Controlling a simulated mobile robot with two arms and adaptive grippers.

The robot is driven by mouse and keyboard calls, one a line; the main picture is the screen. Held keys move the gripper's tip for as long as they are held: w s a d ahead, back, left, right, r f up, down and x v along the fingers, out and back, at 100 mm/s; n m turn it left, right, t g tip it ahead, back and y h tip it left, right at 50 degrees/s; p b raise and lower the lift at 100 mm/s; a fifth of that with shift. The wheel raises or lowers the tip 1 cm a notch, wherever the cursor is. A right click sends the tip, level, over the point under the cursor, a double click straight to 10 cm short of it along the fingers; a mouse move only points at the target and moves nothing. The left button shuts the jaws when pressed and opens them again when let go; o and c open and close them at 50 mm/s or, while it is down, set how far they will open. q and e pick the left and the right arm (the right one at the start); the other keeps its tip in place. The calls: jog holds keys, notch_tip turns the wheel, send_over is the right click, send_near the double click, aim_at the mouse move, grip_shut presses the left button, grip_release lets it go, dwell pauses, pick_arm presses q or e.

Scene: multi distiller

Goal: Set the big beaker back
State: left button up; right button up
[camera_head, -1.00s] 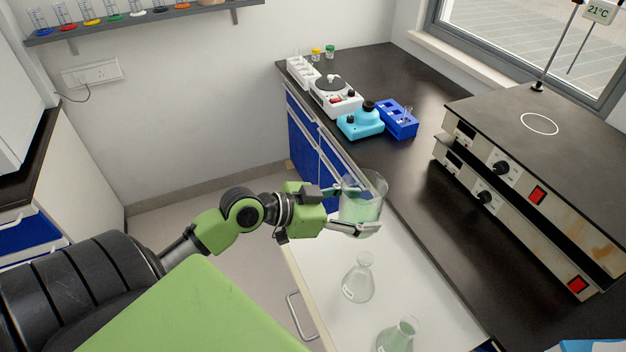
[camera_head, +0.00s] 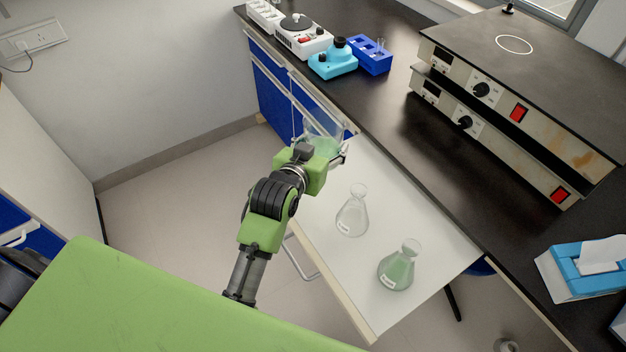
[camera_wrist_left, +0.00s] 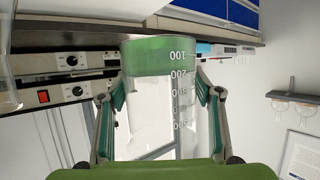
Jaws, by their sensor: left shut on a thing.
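The big beaker (camera_head: 322,134) is clear glass with green liquid at its bottom. It is held near the far end of the open white drawer (camera_head: 385,230), close to the counter edge. My left gripper (camera_head: 328,153) is shut on it, one finger on each side. In the left wrist view, the beaker (camera_wrist_left: 160,95) fills the space between the gripper's fingers (camera_wrist_left: 160,88), and its scale reads upside down. The gripper and wrist hide part of the beaker in the head view. My right gripper is not in view.
A clear flask (camera_head: 352,215) and a green-liquid flask (camera_head: 398,268) stand in the drawer. On the dark counter (camera_head: 400,135) are a blue rack (camera_head: 370,55), a turquoise device (camera_head: 333,62), stacked hot plates (camera_head: 510,95) and a tissue box (camera_head: 585,268). Counter beside the hot plates is clear.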

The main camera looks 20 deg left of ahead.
pick_arm(q)
notch_tip(320, 180, down, 9)
jog(key=shift+f, duration=0.2)
dwell(0.4)
jog(key=o, duration=1.5)
jog(key=shift+f, duration=0.2)
jog(key=shift+o, duration=0.2)
jog(key=shift+r, duration=0.15)
jog(key=shift+s, duration=0.2)
jog(key=v, duration=1.1)
jog(key=shift+s+r, duration=0.25)
jog(key=shift+r, duration=0.05)
jog(key=shift+a, duration=0.1)
